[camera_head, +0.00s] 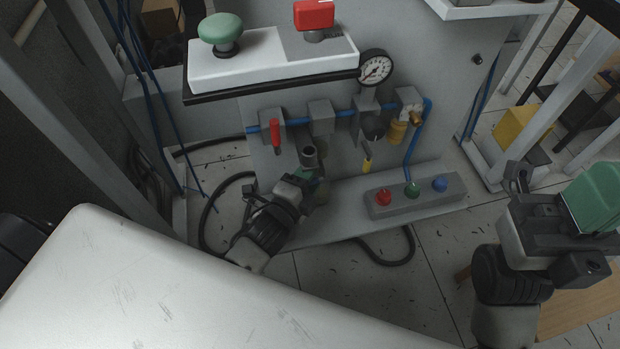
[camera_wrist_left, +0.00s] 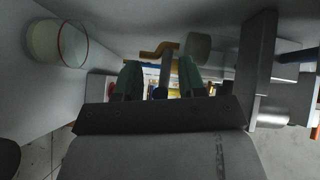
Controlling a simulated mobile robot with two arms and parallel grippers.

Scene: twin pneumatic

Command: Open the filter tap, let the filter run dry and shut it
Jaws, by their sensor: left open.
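My left gripper (camera_head: 312,179) is at the front of the grey panel, below the middle grey block (camera_head: 320,117) on the blue air line. In the left wrist view its green fingers (camera_wrist_left: 160,82) are apart. A slim grey-blue bar, seemingly the filter tap's handle (camera_wrist_left: 167,66), shows between them; contact cannot be told. A bent brass-coloured piece (camera_wrist_left: 160,47) and a grey cylinder (camera_wrist_left: 198,48), probably the filter's lower end, are just beyond. A clear cup (camera_wrist_left: 57,43) with a red ring stands on the base ledge.
A red lever (camera_head: 275,136), a gauge (camera_head: 375,67) and a yellow lever (camera_head: 367,163) are on the panel. A button box (camera_head: 415,196) stands on the ledge. A white shelf (camera_head: 272,62) carries a green knob and a red switch. A white surface (camera_head: 180,285) fills the lower left.

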